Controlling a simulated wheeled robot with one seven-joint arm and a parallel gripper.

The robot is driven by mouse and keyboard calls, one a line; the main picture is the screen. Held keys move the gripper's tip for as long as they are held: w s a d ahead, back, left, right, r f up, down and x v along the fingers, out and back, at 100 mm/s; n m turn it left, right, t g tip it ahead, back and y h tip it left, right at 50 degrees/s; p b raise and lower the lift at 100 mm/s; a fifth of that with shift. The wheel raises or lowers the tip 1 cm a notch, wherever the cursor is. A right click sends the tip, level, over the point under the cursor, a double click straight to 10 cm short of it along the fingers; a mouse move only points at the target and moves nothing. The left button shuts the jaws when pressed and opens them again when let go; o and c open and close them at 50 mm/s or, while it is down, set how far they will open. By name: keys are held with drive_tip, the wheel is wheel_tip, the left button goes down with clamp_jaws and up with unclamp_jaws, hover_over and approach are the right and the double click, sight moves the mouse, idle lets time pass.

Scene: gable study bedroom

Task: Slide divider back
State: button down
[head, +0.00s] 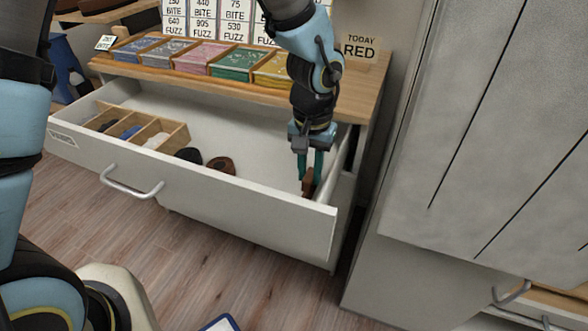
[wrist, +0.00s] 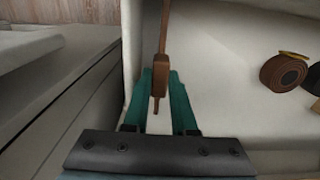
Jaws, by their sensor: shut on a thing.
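A thin brown wooden divider (wrist: 165,35) with a thicker grip block stands nearly edge-on in the wrist view, close to the drawer's side wall. My gripper (wrist: 160,78) has its teal fingers on both sides of the grip block, shut on it. In the head view, my gripper (head: 310,176) points down inside the right end of the open drawer (head: 210,182). Only a small brown part of the divider (head: 308,187) shows there, below the fingers. The rest of it is hidden by the fingers and the drawer front.
A wooden compartment tray (head: 176,135) sits at the drawer's left end. A dark roll (head: 188,155) and a brown roll (head: 222,165) lie near the middle. Drawer floor between them and my gripper is clear. Colored card stacks (head: 232,64) line the top above. A grey cabinet stands right.

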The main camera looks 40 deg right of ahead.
drive_tip(key=shift+s+d, duration=0.1)
drive_tip(key=c, duration=0.7)
unclamp_jaws()
drive_tip(key=w+a+p, duration=0.5)
drive_tip(key=w+a, duration=0.3)
drive_tip(key=w, duration=0.5)
wheel_tip(320, 180, up, 11)
drive_tip(key=w+a+r+n+p, duration=0.1)
drive_tip(key=w+a, duration=0.1)
drive_tip(key=a, duration=0.1)
drive_tip(key=w+a+r+n+p, duration=0.1)
drive_tip(key=w+a+p, duration=0.1)
drive_tip(key=a, duration=0.1)
drive_tip(key=w+a+r+n+p, duration=0.1)
drive_tip(key=w+a+p, duration=0.1)
drive_tip(key=w+a, duration=0.1)
drive_tip(key=shift+a, duration=0.2)
